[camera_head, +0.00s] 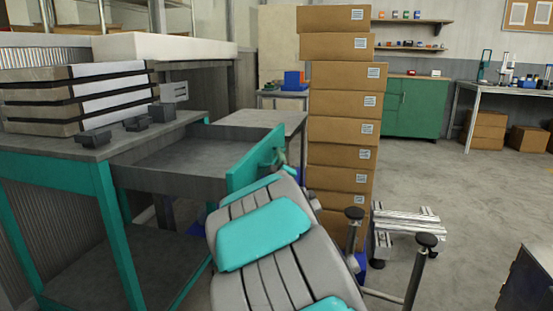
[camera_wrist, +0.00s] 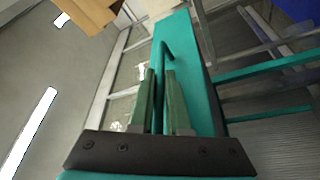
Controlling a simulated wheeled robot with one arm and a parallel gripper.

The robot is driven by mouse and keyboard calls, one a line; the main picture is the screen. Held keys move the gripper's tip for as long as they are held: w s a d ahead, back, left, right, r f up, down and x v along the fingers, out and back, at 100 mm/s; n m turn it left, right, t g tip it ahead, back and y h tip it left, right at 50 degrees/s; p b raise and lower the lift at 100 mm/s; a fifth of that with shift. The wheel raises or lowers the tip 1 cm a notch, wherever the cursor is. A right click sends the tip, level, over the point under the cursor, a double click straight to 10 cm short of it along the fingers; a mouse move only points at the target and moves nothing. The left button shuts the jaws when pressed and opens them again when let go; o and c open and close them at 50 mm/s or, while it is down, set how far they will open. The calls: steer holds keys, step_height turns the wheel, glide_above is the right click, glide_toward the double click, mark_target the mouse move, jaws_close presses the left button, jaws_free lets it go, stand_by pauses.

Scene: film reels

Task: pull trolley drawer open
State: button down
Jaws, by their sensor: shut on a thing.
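The trolley (camera_head: 105,190) stands at the left with a grey top and teal legs. Its drawer (camera_head: 190,153) is pulled well out to the right; its grey inside shows and looks empty. The teal drawer front (camera_head: 250,165) faces right; it fills the middle of the wrist view (camera_wrist: 200,75). A thin teal handle (camera_wrist: 165,46) runs down between my gripper's green fingers. My gripper (camera_wrist: 161,76) is shut on this handle. In the head view my arm hides most of the gripper and the handle.
Several film boxes (camera_head: 75,95) and small dark blocks (camera_head: 137,123) sit on the trolley top. A tall stack of cardboard boxes (camera_head: 340,105) stands close behind my arm. A low metal stand (camera_head: 400,225) is on the floor to the right. Open floor (camera_head: 465,195) lies beyond it.

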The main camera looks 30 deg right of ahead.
steer(key=c, duration=0.9)
jaws_free()
steer(key=v, duration=0.7)
steer(key=shift+s+a+f+b, duration=0.1)
steer(key=shift+s+a+b, duration=0.05)
steer(key=shift+s+b, duration=0.25)
